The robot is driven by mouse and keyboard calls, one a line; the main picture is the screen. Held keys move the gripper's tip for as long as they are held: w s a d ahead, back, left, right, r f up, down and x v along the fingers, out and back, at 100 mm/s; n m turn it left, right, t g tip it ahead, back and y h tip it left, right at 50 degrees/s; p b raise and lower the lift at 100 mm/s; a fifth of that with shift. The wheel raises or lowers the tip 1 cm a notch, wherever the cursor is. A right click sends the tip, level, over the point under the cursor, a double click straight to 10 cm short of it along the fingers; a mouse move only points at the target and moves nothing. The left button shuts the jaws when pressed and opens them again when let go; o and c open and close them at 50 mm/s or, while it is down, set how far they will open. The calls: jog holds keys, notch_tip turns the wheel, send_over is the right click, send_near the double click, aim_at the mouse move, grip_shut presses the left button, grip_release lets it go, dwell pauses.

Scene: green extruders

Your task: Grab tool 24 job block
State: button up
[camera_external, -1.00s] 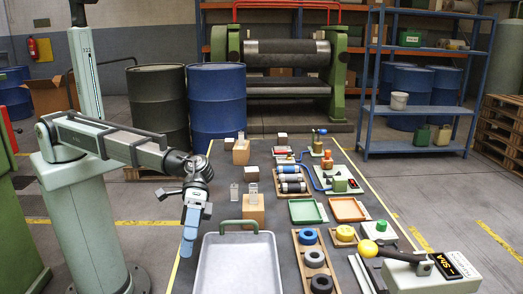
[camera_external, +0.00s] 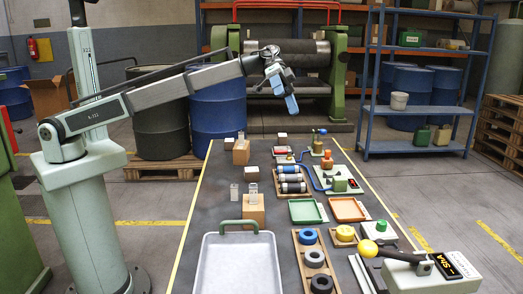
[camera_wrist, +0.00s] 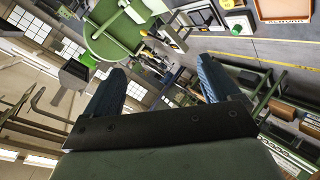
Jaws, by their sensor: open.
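No label reading 24 is legible, so I cannot tell which thing is the tool 24 job block.
A grey tray (camera_external: 237,235) with a green handle lies at the near left. Green (camera_external: 304,211) and orange (camera_external: 347,209) trays, a rack of cylinders (camera_external: 291,183) and a board of rings (camera_external: 314,258) fill the middle and right.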

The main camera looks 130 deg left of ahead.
jog(key=s+a+f+n+g+y, duration=0.1)
jog(key=s+a+f+y, duration=0.1)
jog(key=s+a+f, duration=0.4)
jog(key=s+a+f+g+y, duration=0.1)
jog(key=s+a+f, duration=0.15)
jog(key=s, duration=0.45)
jog(key=n+g+y, duration=0.4)
jog(key=g, duration=0.4)
send_over(229, 140)
notch_tip(229, 140, down, 9)
jog(key=shift+a+f, duration=0.1)
jog(key=shift+f, duration=6.75)
jog(key=c, duration=1.1)
